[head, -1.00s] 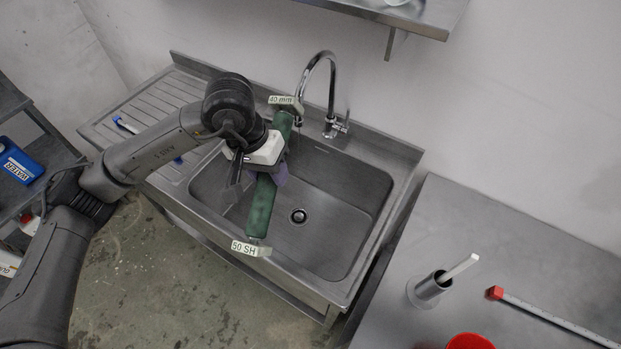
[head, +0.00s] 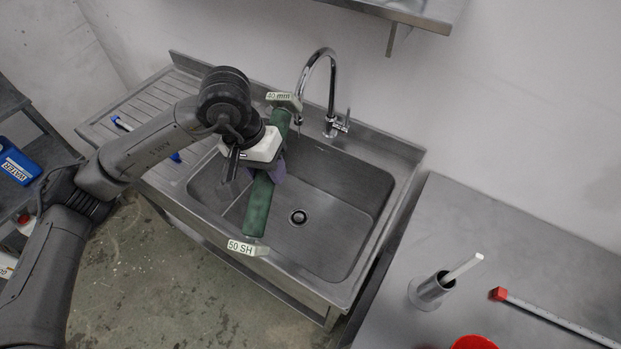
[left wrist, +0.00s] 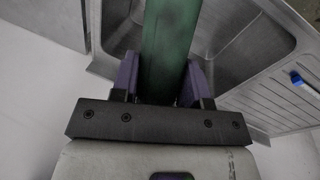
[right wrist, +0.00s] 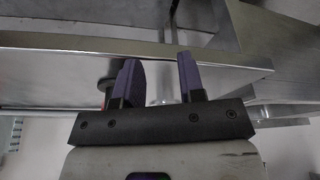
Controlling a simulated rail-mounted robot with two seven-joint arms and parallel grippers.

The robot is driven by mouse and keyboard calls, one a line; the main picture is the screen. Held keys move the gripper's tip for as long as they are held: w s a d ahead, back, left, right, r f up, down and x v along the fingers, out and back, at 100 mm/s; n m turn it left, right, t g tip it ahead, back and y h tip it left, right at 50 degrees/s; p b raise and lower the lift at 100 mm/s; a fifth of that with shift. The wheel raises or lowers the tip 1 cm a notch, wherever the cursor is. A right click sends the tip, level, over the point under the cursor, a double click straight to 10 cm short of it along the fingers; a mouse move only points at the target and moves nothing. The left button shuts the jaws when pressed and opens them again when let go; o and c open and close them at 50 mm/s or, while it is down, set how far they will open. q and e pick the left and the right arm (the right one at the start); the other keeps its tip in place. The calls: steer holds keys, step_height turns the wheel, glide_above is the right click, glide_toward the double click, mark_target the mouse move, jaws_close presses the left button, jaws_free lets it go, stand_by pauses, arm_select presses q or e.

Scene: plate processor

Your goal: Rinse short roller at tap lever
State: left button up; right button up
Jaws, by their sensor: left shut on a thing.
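The short roller (head: 259,205) is a green cylinder with pale end tags, one reading "50 SH" and the other "40 mm". My left gripper (head: 274,172) is shut on the roller near its middle, and its purple fingers sit on both sides of it in the left wrist view (left wrist: 160,80). The roller is held over the sink basin (head: 335,215), its far end near the tap spout. The chrome tap (head: 331,85) arches behind the basin, with its lever (head: 346,118) on the right side. My right gripper (right wrist: 160,80) is open and empty, near a metal edge.
A ribbed drainboard (head: 150,105) with a blue-ended tool lies left of the basin. A steel table (head: 480,240) at right holds a metal holder with a white handle (head: 432,290), a red-ended bar (head: 498,294) and a red container (head: 473,342). A shelf (head: 415,10) hangs above.

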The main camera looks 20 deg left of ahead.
arm_select(q)
steer(key=shift+d, duration=0.25)
arm_select(e)
steer(key=shift+d+f, duration=0.15)
steer(key=shift+f, duration=0.05)
arm_select(q)
steer(key=shift+w+d+b, duration=0.1)
steer(key=shift+d+b, duration=0.25)
arm_select(e)
steer(key=shift+f, duration=0.15)
arm_select(q)
steer(key=shift+a+b, duration=0.3)
steer(key=shift+a, duration=0.05)
arm_select(e)
steer(key=shift+f, duration=0.15)
arm_select(q)
steer(key=shift+a, duration=0.25)
steer(key=shift+d, duration=0.25)
steer(key=shift+d+b, duration=0.4)
steer(key=shift+b, duration=0.05)
steer(key=shift+a+f, duration=0.1)
steer(key=shift+a, duration=0.05)
arm_select(e)
steer(key=shift+f, duration=0.1)
arm_select(q)
steer(key=shift+s+a+b, duration=0.2)
steer(key=shift+a+b, duration=0.25)
arm_select(e)
steer(key=shift+t, duration=0.3)
